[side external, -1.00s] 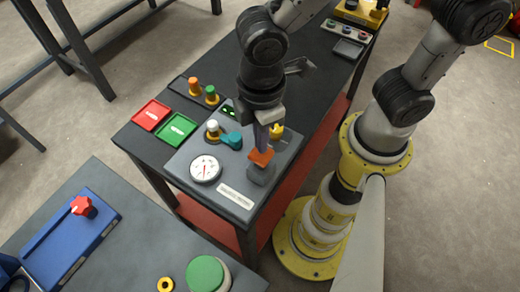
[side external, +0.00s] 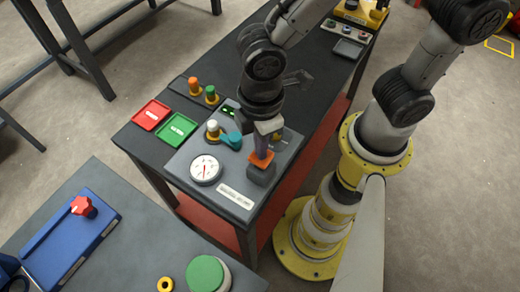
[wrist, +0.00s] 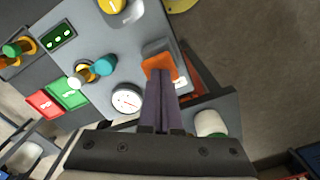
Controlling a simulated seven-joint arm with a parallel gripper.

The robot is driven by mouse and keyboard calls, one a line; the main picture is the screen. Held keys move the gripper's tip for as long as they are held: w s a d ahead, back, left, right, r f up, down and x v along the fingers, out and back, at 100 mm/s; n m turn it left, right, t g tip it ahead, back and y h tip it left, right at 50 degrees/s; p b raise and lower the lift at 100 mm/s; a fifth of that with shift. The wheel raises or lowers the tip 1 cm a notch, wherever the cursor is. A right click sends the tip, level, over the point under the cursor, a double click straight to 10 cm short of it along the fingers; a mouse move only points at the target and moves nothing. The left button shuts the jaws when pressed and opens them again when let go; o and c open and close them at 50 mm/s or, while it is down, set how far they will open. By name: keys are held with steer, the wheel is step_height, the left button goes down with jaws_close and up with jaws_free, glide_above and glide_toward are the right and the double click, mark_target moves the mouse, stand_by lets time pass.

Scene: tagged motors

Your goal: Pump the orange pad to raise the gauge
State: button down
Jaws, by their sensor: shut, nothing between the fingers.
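The orange pad (side external: 261,159) sits on a dark grey block at the right front of the grey panel; it also shows in the wrist view (wrist: 160,67). My gripper (side external: 263,151) is shut and empty, pointing down with its fingertips at the pad. In the wrist view my gripper (wrist: 158,80) reaches the pad's near edge; whether it presses on it is hard to tell. The round white gauge (side external: 205,170) lies left of the pad, its red needle close to upright. The gauge also shows in the wrist view (wrist: 127,100); its marks are too small to read.
A teal knob (side external: 232,141) and a white-topped knob (side external: 212,128) stand behind the gauge. Red (side external: 151,115) and green (side external: 177,129) trays lie left of the panel. A yellow knob (wrist: 112,5) is mostly hidden behind my gripper in the side view.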

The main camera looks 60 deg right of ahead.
steer(key=shift+f, duration=0.65)
steer(key=shift+r, duration=0.1)
steer(key=shift+r, duration=1.8)
steer(key=shift+f, duration=1.9)
steer(key=shift+r, duration=1.9)
steer(key=shift+f, duration=0.1)
